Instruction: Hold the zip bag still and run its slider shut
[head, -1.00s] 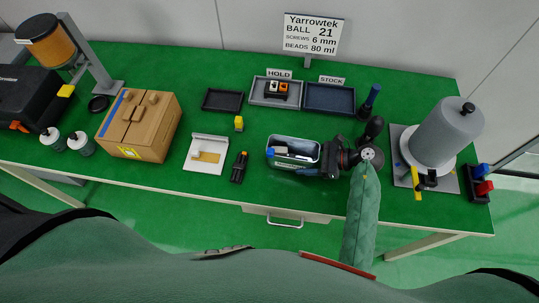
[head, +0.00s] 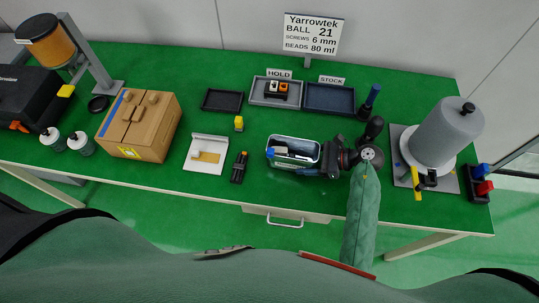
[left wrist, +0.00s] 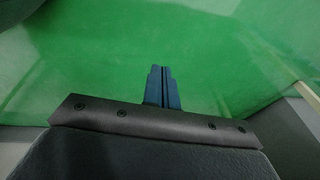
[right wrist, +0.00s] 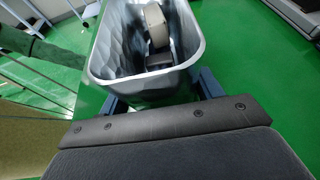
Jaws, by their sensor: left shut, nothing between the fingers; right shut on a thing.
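I cannot make out a zip bag or a slider for certain in any view. My right gripper (head: 314,160) is shut on a grey open-topped tub (head: 271,147) near the front edge of the table. In the right wrist view, my right gripper (right wrist: 160,96) has one finger on each side of the tub (right wrist: 98,65), which holds a pale rounded piece and a dark piece. My left gripper (left wrist: 165,88) is shut and empty, with its blue fingers together over green floor. It does not show in the head view.
A white board with a tan patch (head: 207,157) lies left of the tub, with a black holder (head: 239,167) between them. A cardboard box (head: 139,124) stands farther left. HOLD (head: 254,98) and STOCK (head: 330,98) trays are behind. A grey cylinder (head: 447,133) stands right.

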